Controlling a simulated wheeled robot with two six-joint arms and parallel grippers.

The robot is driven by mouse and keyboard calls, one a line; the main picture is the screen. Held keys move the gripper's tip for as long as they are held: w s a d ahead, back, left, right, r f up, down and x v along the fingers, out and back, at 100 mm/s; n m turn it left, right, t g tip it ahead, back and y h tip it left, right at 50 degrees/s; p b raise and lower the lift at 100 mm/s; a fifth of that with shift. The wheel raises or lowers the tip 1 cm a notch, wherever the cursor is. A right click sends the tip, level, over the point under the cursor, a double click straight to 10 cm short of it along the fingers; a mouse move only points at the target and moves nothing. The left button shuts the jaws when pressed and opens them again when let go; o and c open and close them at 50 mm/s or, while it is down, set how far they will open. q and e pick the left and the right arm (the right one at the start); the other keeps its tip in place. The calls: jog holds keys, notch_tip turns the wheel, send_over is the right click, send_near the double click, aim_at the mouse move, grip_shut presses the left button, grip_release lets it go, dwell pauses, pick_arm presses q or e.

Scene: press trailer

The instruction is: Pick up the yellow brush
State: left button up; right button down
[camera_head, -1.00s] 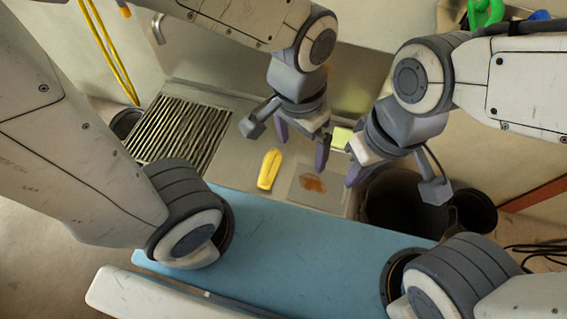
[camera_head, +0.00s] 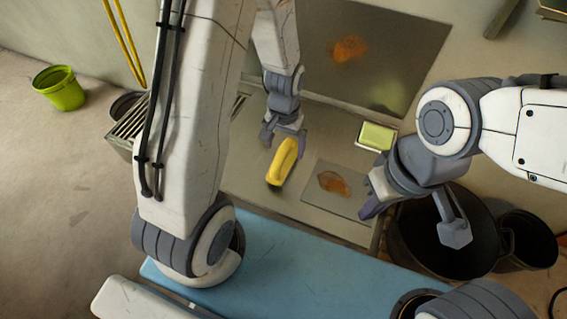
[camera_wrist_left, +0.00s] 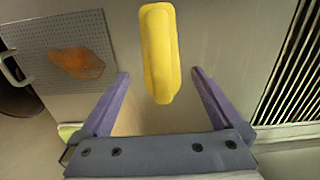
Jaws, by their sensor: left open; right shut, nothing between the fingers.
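The yellow brush (camera_head: 283,162) lies on the grey metal counter in the head view, left of a stained square plate. In the left wrist view the brush (camera_wrist_left: 159,52) lies lengthwise ahead of the fingers, its near end close to the gap between them. My left gripper (camera_head: 283,141) is open and empty at the far end of the brush. Both its purple fingers (camera_wrist_left: 160,80) show apart, one to each side of the brush's line. My right gripper (camera_head: 371,198) is shut and empty, to the right of the stained plate. What side of the brush faces down is hidden.
The stained plate (camera_head: 315,190) is set in the counter. A green-yellow sponge-like block (camera_head: 376,136) lies behind it. A dark bin (camera_head: 425,240) stands below my right gripper. A slotted grate (camera_wrist_left: 292,75) is near the left gripper. A green bucket (camera_head: 62,90) stands far left.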

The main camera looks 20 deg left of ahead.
pick_arm(q)
jog(key=f+b, duration=0.2)
jog(key=f, duration=0.1)
jog(key=f+b, duration=0.2)
jog(key=f, duration=0.1)
jog(key=shift+s+a+f, duration=0.1)
jog(key=shift+s, duration=0.1)
jog(key=c, duration=1.4)
